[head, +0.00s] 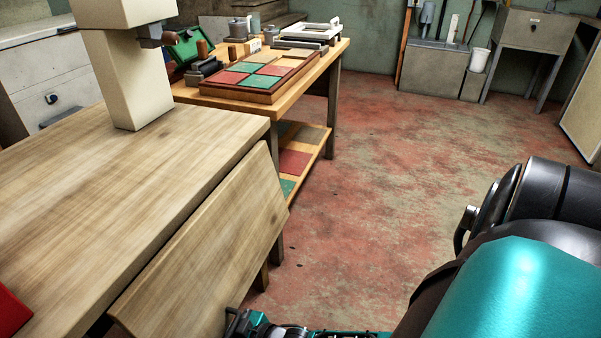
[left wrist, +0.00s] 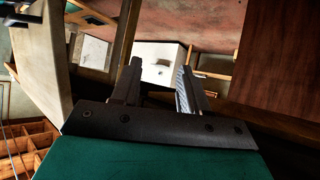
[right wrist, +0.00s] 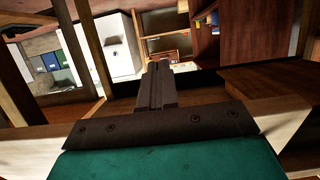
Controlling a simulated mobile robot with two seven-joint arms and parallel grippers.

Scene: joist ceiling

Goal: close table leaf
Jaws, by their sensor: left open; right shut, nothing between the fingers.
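The wooden table (head: 110,190) fills the left of the head view. Its leaf (head: 215,240) hangs along the right edge, slanting down and outward, with a narrow dark gap beside the tabletop. My right arm comes in from the lower right, and a teal and black part of it shows at the leaf's lower edge. My right gripper is shut and empty in the right wrist view (right wrist: 158,72), with wooden surfaces around it; its fingertips are not clear in the head view. My left gripper (left wrist: 159,66) is open and empty in the left wrist view, and out of the head view.
A beige column (head: 135,75) stands on the tabletop. A red object (head: 12,312) lies at the lower left. A workbench (head: 325,62) behind holds a tray with red and green panels (head: 268,82). The reddish floor (head: 390,170) to the right is clear.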

